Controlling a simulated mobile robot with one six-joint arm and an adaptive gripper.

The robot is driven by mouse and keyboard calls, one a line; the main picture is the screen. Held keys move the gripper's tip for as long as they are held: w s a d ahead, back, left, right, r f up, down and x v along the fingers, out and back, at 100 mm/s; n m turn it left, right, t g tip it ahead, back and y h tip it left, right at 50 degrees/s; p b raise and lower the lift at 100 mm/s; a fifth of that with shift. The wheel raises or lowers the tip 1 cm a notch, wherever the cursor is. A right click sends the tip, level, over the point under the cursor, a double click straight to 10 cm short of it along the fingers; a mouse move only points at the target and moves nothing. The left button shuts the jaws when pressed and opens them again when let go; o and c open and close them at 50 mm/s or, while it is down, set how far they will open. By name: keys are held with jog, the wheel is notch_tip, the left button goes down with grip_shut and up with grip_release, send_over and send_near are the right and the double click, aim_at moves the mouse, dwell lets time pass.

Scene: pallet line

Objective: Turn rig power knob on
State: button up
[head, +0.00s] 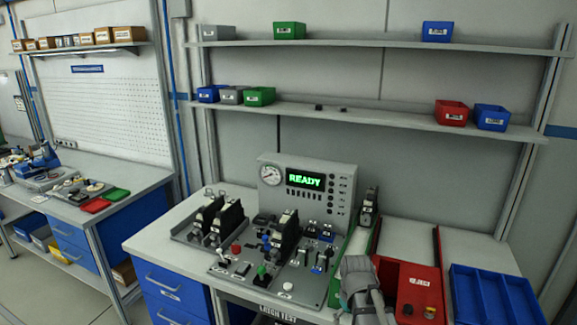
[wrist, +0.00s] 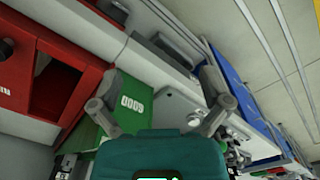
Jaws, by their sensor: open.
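The test rig (head: 318,265) stands on the bench in the head view, with a sloped control deck and an upright panel. Its display (head: 305,180) reads READY in green, beside a round gauge (head: 271,174). The deck carries a red knob (head: 236,248), a green knob (head: 262,271), a white button (head: 287,286) and several switches. I cannot tell which control is the rig power knob, nor its setting. My gripper (wrist: 160,106) is open and empty in the wrist view, its fingers spread wide. In the head view my wrist is right of the deck, its fingertips not clear.
A green GOOD bin (wrist: 130,103) lies beyond my fingers in the wrist view. A red box (head: 412,285) and a blue divided tray (head: 490,295) stand to the right. Black fixtures (head: 285,240) rise from the deck. Shelves with small bins hang above.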

jog(key=s+f+m+b, duration=0.4)
jog(key=s+f+b, duration=0.1)
jog(key=f, duration=0.1)
jog(key=shift+f, duration=0.1)
dwell(1.3)
